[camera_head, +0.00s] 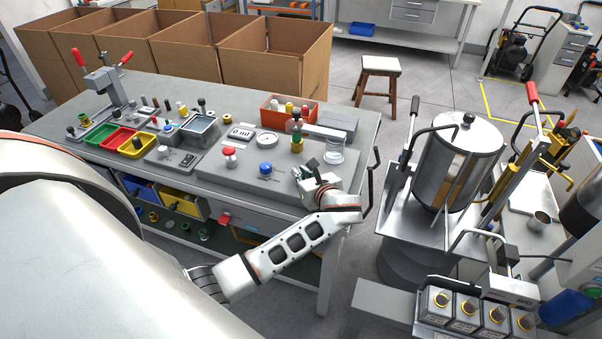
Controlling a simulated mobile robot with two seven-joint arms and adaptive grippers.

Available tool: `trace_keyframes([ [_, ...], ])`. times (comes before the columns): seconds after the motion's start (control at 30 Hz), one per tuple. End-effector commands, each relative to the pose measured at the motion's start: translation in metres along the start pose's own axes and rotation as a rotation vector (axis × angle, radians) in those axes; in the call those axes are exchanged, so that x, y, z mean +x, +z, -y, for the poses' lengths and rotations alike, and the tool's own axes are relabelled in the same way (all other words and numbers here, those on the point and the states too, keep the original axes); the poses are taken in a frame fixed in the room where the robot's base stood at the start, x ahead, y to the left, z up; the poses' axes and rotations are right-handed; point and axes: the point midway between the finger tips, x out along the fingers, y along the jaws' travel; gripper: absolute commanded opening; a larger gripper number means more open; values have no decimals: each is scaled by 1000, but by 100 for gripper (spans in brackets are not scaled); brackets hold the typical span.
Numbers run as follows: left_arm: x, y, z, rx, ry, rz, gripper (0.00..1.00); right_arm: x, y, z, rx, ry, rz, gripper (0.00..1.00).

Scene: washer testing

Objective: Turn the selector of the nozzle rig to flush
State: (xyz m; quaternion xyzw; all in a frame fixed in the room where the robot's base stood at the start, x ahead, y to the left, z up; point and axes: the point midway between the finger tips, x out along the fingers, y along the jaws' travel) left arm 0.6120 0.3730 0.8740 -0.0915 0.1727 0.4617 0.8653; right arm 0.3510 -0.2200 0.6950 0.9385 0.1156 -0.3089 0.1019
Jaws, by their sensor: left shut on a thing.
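The nozzle rig (262,185) is a low grey box on the right part of the workbench. It carries a red knob (230,151), a blue knob (265,169), a round gauge (267,140), a small display (240,132) and a nozzle with a dark top (297,125). My left gripper (306,172) is down at the rig's right part, right of the blue knob, with its fingers shut on a small part there. That part is mostly hidden by the fingers, so I cannot read which way the selector points. My right gripper is not in view.
The workbench (328,205) also holds coloured trays (132,142), a lever press (105,85) and an orange bin (287,105). Cardboard boxes (210,48) stand behind it. A steel tank (458,160) stands to the right, past a narrow floor gap.

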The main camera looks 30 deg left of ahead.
Motion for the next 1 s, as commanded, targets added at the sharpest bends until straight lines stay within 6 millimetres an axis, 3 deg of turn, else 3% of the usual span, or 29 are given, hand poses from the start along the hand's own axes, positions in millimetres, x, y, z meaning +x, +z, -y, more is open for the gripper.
trace_keyframes([
  [0.63,0,1,0,-23,52,1,0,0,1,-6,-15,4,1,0],
  [0.7,0,1,0,-23,52,2,22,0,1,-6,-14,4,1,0],
  [0.73,0,1,0,-23,52,2,26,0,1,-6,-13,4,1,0],
  [1.0,0,1,0,-22,52,1,26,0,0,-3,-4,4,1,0],
])
